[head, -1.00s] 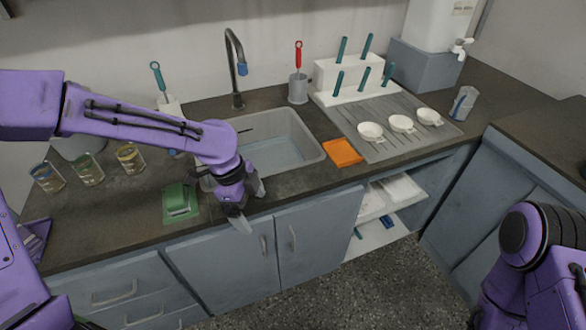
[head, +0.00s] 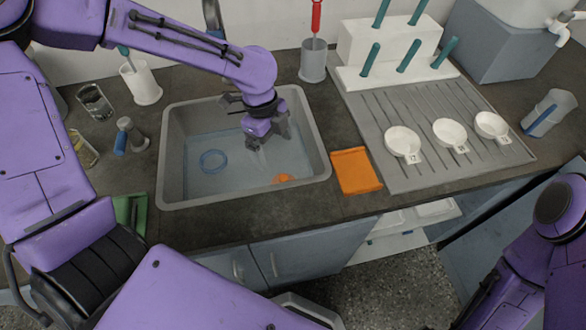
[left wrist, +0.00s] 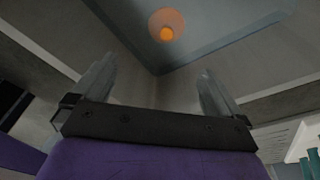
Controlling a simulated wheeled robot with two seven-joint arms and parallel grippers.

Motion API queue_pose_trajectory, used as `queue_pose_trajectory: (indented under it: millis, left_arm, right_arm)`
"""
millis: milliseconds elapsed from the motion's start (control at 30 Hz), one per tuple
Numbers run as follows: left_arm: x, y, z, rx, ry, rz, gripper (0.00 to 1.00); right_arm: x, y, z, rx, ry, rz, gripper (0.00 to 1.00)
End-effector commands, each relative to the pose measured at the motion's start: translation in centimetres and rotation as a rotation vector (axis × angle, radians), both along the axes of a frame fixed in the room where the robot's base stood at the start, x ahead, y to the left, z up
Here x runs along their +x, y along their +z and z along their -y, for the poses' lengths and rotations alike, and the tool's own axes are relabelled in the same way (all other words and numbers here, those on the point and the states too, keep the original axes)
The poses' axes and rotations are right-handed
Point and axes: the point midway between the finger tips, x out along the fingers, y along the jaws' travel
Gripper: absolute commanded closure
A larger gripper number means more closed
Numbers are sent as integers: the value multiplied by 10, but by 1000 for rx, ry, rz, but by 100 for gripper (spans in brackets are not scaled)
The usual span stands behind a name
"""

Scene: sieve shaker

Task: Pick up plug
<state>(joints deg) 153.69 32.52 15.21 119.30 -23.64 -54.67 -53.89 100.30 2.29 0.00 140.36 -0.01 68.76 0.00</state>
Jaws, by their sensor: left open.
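An orange round piece, which looks like the plug (head: 284,178), lies low in the sink (head: 172,165) near its front right. My right gripper is out of view; only part of that arm shows.
A blue ring (head: 213,161) lies in the sink, left of my gripper. The sink walls surround my gripper. An orange cloth (head: 356,170) lies right of the sink, beside a draining board (head: 400,176) with several white dishes. Glass beakers stand at the left.

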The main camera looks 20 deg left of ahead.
Motion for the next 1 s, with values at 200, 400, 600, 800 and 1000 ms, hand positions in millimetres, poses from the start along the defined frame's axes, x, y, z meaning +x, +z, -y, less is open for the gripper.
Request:
queue_pose_trajectory:
  millis: [200, 400, 600, 800, 1000]
  left_arm:
    - [-1, -34, -1, 3, -7, -1, 0]
    - [0, -50, 0, 4, -10, -2, 0]
    - [-2, -82, 5, 5, -10, -6, 0]
    - [-2, -107, 8, 4, -9, -4, 0]
    - [-3, -143, 15, 5, -9, -5, 0]
  right_arm:
    - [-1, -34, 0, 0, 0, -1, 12]
    - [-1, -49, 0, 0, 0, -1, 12]
    - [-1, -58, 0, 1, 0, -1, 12]
    - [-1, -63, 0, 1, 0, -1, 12]
    - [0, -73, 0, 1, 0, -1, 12]
